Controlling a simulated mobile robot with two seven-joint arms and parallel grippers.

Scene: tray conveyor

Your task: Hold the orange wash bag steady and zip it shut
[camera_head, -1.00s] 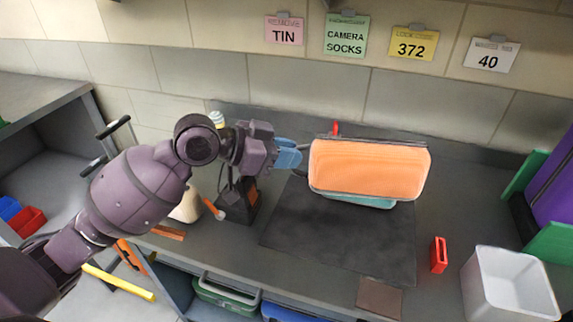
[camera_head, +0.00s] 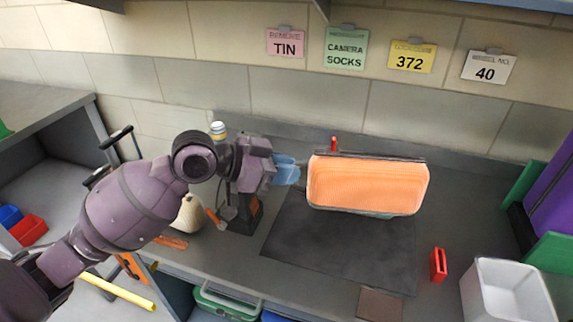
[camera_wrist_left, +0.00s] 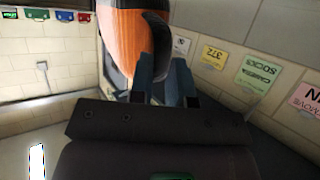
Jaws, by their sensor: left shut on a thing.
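The orange wash bag (camera_head: 367,186) is above the back of the dark mat, with its broad orange side facing me and a dark edge along its top. A small red piece (camera_head: 334,144) stands up at its top left; whether it is the zip pull is unclear. My left gripper (camera_head: 292,171) is shut on the bag's left end with its blue fingers. The zip's state cannot be made out. My right gripper is not in view.
A dark mat (camera_head: 325,245) covers the middle of the grey bench. A red block (camera_head: 438,265), a brown square (camera_head: 380,304) and a white bin (camera_head: 508,292) are to the right. A cream object (camera_head: 188,213) stands by my left arm. Labels hang on the wall behind.

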